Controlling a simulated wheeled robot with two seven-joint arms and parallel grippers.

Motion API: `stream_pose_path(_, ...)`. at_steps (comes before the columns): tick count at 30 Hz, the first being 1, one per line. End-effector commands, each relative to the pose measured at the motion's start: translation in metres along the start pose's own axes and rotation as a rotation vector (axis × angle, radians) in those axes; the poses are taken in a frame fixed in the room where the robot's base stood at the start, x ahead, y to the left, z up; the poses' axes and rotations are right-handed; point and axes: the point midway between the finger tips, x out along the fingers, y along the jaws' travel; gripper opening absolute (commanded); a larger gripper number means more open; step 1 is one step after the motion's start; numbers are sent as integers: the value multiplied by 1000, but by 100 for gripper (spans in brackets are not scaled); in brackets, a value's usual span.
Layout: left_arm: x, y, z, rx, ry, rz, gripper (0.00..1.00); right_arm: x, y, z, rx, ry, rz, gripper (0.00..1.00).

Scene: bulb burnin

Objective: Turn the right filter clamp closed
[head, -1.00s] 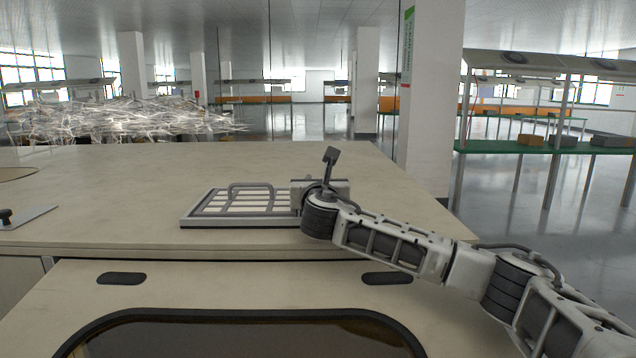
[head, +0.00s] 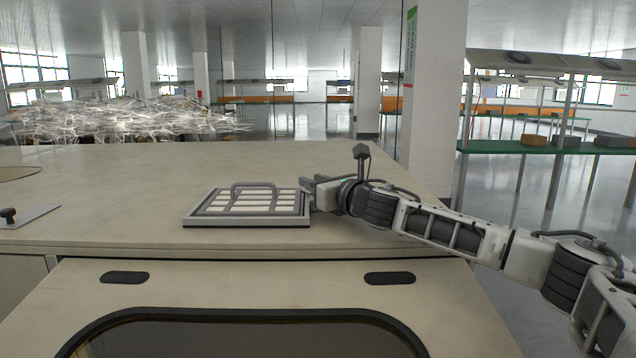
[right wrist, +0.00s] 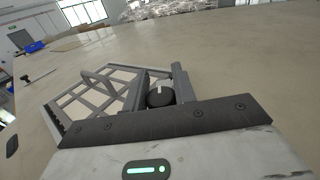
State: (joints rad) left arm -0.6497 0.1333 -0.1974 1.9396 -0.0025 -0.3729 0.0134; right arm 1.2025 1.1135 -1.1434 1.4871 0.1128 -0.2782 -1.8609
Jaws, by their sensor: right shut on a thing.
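The filter (head: 190,222) is a flat grey frame with pale slats and a raised handle, lying on the bench top in the head view. My right gripper (head: 308,187) is at its right edge. In the right wrist view, the right filter clamp (right wrist: 160,97) is a dark round knob with a pale mark, beside the filter frame (right wrist: 75,102). The right gripper's fingers (right wrist: 160,85) stand on either side of this knob and are shut on it. In the head view the gripper hides the clamp. My left gripper is not in view.
A lower surface with a dark-rimmed opening (head: 250,315) lies in front. A green-topped shelf unit (head: 490,148) stands at right.

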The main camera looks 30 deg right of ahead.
Motion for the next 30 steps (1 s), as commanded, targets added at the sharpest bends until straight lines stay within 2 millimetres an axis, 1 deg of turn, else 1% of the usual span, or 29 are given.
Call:
stream_pose_path(1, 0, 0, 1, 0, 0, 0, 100, 0, -3, 2, -4, -3, 37, 4)
stream_pose_path(5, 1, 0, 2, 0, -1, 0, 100, 0, -1, 3, -6, -4, 160, 4)
stream_pose_path(12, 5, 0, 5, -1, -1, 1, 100, 0, 4, -2, -1, 1, 376, 4)
stream_pose_path(18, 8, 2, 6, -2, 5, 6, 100, -2, 7, -2, 2, 1, 526, 4)
stream_pose_path(25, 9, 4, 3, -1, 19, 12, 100, -3, 10, -2, 3, 1, 640, 4)
stream_pose_path(30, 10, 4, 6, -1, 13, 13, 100, -4, 11, -1, 3, 1, 685, 4)
